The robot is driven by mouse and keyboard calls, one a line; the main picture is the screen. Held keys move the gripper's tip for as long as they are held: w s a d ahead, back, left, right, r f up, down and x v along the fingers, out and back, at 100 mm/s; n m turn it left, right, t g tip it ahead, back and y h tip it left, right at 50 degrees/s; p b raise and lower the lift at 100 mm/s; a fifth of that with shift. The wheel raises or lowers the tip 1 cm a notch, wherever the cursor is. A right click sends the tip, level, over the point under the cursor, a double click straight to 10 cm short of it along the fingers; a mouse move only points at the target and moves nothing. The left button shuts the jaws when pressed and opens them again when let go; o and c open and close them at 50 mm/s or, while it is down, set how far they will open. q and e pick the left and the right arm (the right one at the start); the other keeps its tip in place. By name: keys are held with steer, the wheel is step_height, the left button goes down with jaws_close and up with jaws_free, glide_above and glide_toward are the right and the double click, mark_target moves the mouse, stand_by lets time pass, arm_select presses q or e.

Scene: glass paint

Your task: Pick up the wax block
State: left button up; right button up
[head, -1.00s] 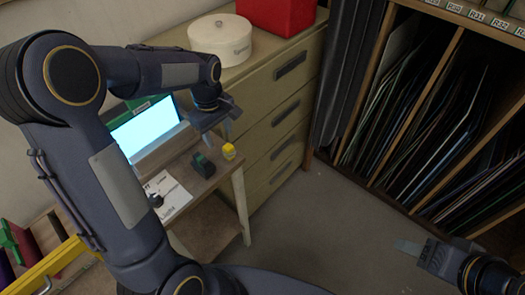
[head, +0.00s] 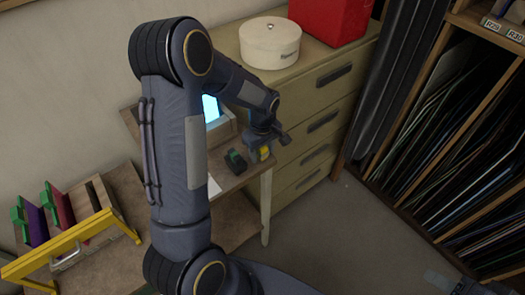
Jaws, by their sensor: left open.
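I cannot make out a wax block for certain in the head view. My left gripper (head: 267,140) is open, above the right end of a small wooden table (head: 258,205). Just below it in the picture is a small yellow item (head: 264,154), partly hidden by the gripper; I cannot tell whether they touch. A small dark green and black item (head: 236,161) stands to its left on the table. A grey part of my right gripper (head: 442,282) shows at the bottom right edge; its jaws are unclear.
A lit screen (head: 211,108) is partly behind my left arm. A drawer cabinet (head: 310,105) carries a white round box (head: 270,43) and a red container (head: 328,18). A yellow-framed rack (head: 75,238) stands at left. Shelves of upright sheets (head: 440,125) fill the right. Floor between is clear.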

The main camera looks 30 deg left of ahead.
arm_select(q)
steer(key=c, duration=1.1)
